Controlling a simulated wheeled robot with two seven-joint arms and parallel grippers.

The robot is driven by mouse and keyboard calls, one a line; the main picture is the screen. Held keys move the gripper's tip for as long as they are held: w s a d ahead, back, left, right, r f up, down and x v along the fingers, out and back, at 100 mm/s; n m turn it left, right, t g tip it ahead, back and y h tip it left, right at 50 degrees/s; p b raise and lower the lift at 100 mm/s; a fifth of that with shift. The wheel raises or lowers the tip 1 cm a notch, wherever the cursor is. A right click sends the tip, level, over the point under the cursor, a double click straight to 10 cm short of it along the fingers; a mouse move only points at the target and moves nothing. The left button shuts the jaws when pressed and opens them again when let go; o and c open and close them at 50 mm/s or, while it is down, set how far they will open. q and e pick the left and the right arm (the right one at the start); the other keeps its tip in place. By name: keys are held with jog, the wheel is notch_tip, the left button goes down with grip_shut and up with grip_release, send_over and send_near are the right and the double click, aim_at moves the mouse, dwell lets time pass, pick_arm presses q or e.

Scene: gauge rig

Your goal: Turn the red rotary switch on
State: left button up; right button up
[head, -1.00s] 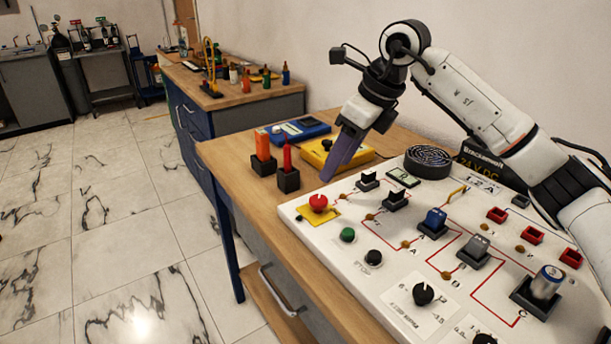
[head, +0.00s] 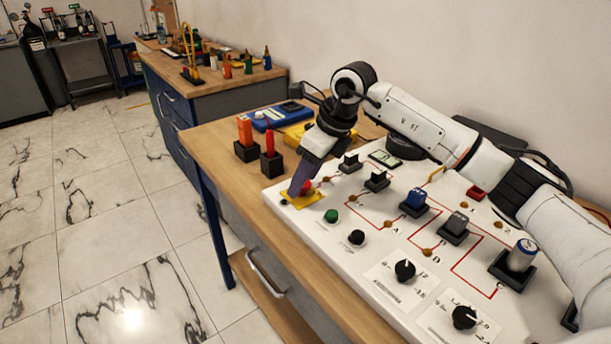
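A red round knob (head: 307,186) sits on a yellow plate (head: 314,197) at the near left corner of the white panel (head: 375,270). It looks like a mushroom-shaped button, and I see no other red knob on the panel. My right gripper (head: 295,192) points down at this plate, its purple fingers just left of and in front of the knob, partly hiding it. I cannot tell whether the fingers touch the knob. They overlap in this view, so their opening is hidden. My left gripper is not in view.
A green button (head: 331,215), a black button (head: 357,237) and black dials (head: 405,270) stand near the knob. Black toggle switches (head: 376,180) lie behind. Black holders (head: 271,165) with red and orange items stand left, beside a blue meter (head: 279,118).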

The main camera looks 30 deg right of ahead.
jog(key=c, duration=1)
jog(key=m, duration=0.1)
jog(key=m+h, duration=0.1)
jog(key=m, duration=0.2)
jog(key=shift+a+m+t+h, duration=0.25)
jog(key=shift+m+t+h, duration=0.15)
jog(key=m+h, duration=0.1)
jog(key=m, duration=0.1)
jog(key=m+b, duration=0.1)
jog(key=m, duration=0.1)
jog(key=shift+a+m+h, duration=0.15)
jog(key=shift+m+h, duration=0.15)
jog(key=shift+h, duration=0.1)
jog(key=m+h, duration=0.1)
jog(key=m, duration=0.2)
jog(key=shift+w+a+m+g+b, duration=0.1)
jog(key=shift+a+m+g+b, duration=0.05)
jog(key=shift+m+g+b, duration=0.2)
jog(key=m, duration=0.2)
jog(key=m+g+h, duration=0.1)
jog(key=m, duration=0.1)
jog(key=shift+w+m+g+h, duration=0.1)
jog(key=shift+m+g+h, duration=0.15)
jog(key=shift+m+h, duration=0.1)
